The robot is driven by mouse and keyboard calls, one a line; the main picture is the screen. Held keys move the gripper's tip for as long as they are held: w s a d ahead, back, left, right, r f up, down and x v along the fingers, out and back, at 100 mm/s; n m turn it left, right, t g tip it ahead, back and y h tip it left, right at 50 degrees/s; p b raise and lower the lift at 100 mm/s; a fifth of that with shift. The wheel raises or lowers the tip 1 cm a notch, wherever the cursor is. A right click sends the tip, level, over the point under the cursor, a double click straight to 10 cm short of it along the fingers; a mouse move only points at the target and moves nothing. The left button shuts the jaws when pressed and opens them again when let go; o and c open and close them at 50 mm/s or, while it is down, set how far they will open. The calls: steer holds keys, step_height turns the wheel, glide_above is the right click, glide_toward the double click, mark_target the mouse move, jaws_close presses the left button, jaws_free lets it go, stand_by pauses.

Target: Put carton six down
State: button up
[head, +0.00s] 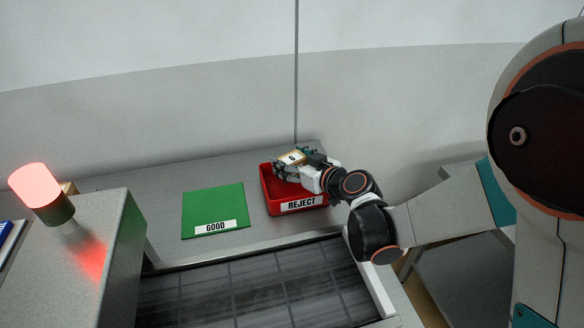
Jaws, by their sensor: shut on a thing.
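Carton six (291,159) is a small tan box with a white label marked 6. My gripper (293,163) is shut on it and holds it over the red REJECT tray (302,204). Part of the carton is hidden by the fingers. I cannot tell whether the carton touches the tray floor. The green GOOD mat (215,205) lies flat and empty to the left of the tray.
A dark conveyor belt (250,290) runs in front of the grey table (160,205). A grey housing (75,265) with a glowing red lamp (36,184) stands at the left. A wall closes off the back.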

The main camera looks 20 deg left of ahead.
steer(key=shift+f, duration=0.55)
steer(key=shift+f+b, duration=0.5)
steer(key=shift+f, duration=0.15)
steer(key=o, duration=1.2)
steer(key=shift+r, duration=0.35)
steer(key=p+v, duration=0.1)
steer(key=v, duration=0.3)
steer(key=p+v, duration=0.1)
steer(key=v, duration=0.3)
steer(key=p+v, duration=0.2)
steer(key=v, duration=0.2)
steer(key=shift+r, duration=0.35)
